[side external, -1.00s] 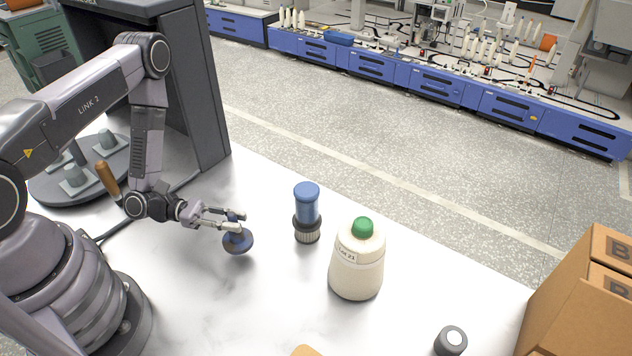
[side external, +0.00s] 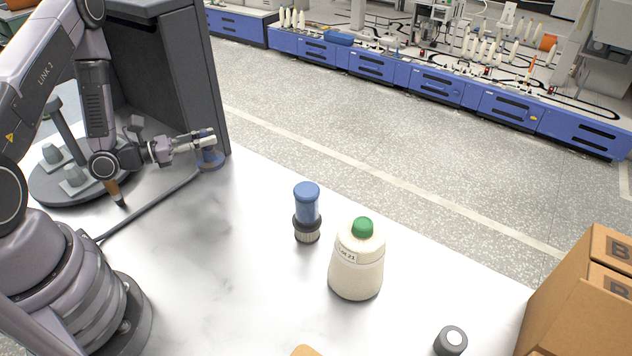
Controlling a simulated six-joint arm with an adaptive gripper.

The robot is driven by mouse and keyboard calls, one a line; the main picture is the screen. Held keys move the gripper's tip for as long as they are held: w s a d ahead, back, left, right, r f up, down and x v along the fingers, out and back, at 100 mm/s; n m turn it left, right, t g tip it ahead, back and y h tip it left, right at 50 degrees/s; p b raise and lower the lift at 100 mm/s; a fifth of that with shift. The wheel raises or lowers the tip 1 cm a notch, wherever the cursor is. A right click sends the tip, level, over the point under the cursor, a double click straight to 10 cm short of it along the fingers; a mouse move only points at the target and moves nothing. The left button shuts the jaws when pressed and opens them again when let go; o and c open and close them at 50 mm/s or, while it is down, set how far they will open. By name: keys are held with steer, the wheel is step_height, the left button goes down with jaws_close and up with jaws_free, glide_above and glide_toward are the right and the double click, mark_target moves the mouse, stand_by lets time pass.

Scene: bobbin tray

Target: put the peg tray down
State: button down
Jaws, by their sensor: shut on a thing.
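The peg tray (side external: 210,163) is a small blue-grey round disc with a short peg standing up from it. My gripper (side external: 208,138) is shut on its peg from the left, with the disc below the fingers. The tray looks about level and is beside the near right edge of the dark cabinet. I cannot tell whether its underside touches the table or hangs just above it. The fingers partly hide the peg's top.
A grey round plate with several pegs (side external: 50,188) is at left, before the dark cabinet (side external: 168,75). A blue-topped brush (side external: 307,212), a cream bottle with green cap (side external: 357,265) and a dark cylinder (side external: 450,341) stand rightward. Cardboard boxes (side external: 575,315) are far right. The table's middle is clear.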

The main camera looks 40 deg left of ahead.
steer(key=shift+w+a+f, duration=0.25)
steer(key=shift+w+f, duration=1.45)
steer(key=shift+f, duration=0.2)
steer(key=shift+w+a+f, duration=0.2)
steer(key=shift+w+f, duration=1.5)
steer(key=shift+f, duration=0.2)
steer(key=shift+w+a+f, duration=0.25)
steer(key=shift+w+f, duration=1.45)
steer(key=shift+f, duration=0.2)
steer(key=shift+f, duration=0.1)
steer(key=c, duration=1)
jaws_free()
steer(key=shift+c, duration=0.2)
